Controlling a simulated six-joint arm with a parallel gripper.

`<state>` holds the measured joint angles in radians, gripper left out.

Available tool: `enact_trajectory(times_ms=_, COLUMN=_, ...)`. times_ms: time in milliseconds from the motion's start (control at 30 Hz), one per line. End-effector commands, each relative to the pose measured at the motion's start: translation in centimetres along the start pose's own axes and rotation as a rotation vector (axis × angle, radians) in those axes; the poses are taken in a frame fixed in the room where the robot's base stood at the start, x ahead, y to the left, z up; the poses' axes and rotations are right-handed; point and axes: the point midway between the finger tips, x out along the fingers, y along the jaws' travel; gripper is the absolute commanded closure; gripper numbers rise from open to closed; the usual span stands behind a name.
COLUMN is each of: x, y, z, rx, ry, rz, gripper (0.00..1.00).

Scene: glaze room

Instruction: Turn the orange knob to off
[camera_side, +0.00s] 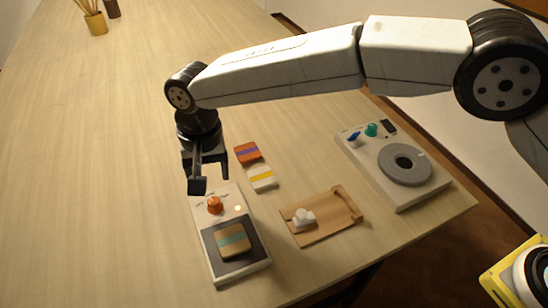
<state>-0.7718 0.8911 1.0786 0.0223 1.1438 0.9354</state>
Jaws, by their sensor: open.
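The orange knob (215,205) stands on the far end of a white panel (200,226) with a dark plate area. Its off mark and its setting are too small to read. My gripper (212,180) points down, just above and behind the knob in the picture. Its fingers are apart with nothing between them. The nearer finger hangs close to the knob; I cannot tell whether they touch.
A block with a teal stripe (232,241) lies on the panel's dark area. Orange (247,153) and white (262,178) striped blocks lie to the right. A wooden tray (328,227) and a white unit with a grey disc (405,165) stand farther right.

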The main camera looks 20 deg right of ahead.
Motion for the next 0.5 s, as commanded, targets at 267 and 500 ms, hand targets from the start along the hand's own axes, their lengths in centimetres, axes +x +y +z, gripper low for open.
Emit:
enact_trajectory(times_ms=267, x=0.4, y=0.0, z=0.0, rx=0.001, ry=0.0, rz=0.0, gripper=0.28)
enact_trajectory(times_ms=500, x=2.5, y=0.0, z=0.0, rx=0.0, ry=-0.001, rz=0.002, gripper=0.28)
